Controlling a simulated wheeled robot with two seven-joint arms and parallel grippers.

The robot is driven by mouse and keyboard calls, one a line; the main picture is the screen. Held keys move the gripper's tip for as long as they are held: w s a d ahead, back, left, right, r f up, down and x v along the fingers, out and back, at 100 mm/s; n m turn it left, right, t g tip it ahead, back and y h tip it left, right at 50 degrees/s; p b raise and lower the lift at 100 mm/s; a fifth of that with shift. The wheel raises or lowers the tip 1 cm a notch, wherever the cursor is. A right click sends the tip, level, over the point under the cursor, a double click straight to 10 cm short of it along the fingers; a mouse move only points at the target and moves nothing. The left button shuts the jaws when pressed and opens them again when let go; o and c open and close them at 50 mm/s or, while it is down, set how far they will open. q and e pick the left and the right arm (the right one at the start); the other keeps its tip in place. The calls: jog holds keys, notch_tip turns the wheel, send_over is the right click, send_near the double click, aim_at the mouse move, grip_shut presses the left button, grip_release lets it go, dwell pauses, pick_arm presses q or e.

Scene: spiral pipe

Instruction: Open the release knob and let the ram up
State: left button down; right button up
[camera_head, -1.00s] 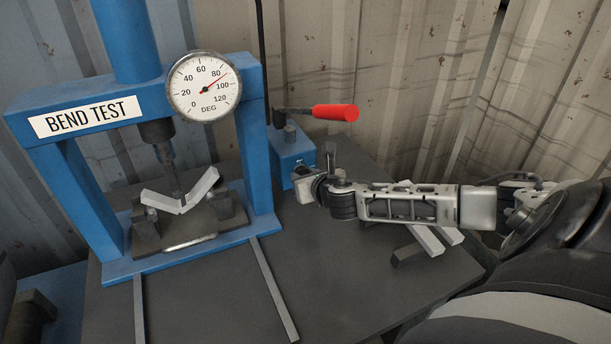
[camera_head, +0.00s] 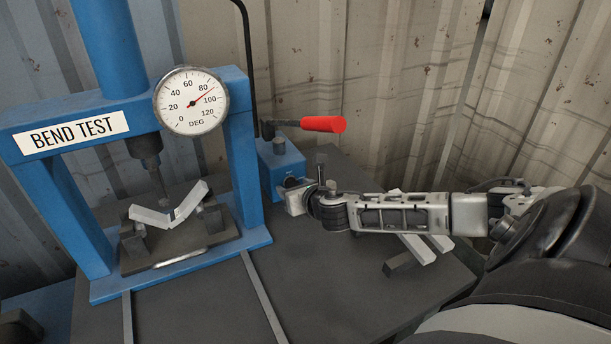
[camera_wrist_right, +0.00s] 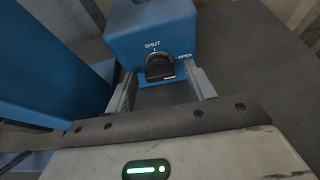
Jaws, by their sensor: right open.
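The blue press (camera_head: 247,165) stands at the left with a "BEND TEST" label. Its dark ram (camera_head: 146,150) is down, with its tip at a V-bent light metal strip (camera_head: 150,216). I cannot tell whether they touch. The dark release knob (camera_wrist_right: 160,68) is on the blue pump block's (camera_wrist_right: 150,30) front, between "SHUT" and "OPEN" markings; its upper mark lies by "SHUT". My right gripper (camera_wrist_right: 160,86) is open, one finger on each side of the knob, apart from it. My left gripper is out of view.
The round dial (camera_head: 191,101) reads about 90 degrees. The red-gripped pump lever (camera_head: 322,124) sticks out above my right gripper. Loose metal bars (camera_head: 415,243) lie beneath and beside my right forearm. The table's front middle (camera_head: 330,290) is mostly clear.

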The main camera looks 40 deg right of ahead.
jog(key=v, duration=1.5)
jog(key=shift+s, duration=0.35)
jog(key=shift+r, duration=0.1)
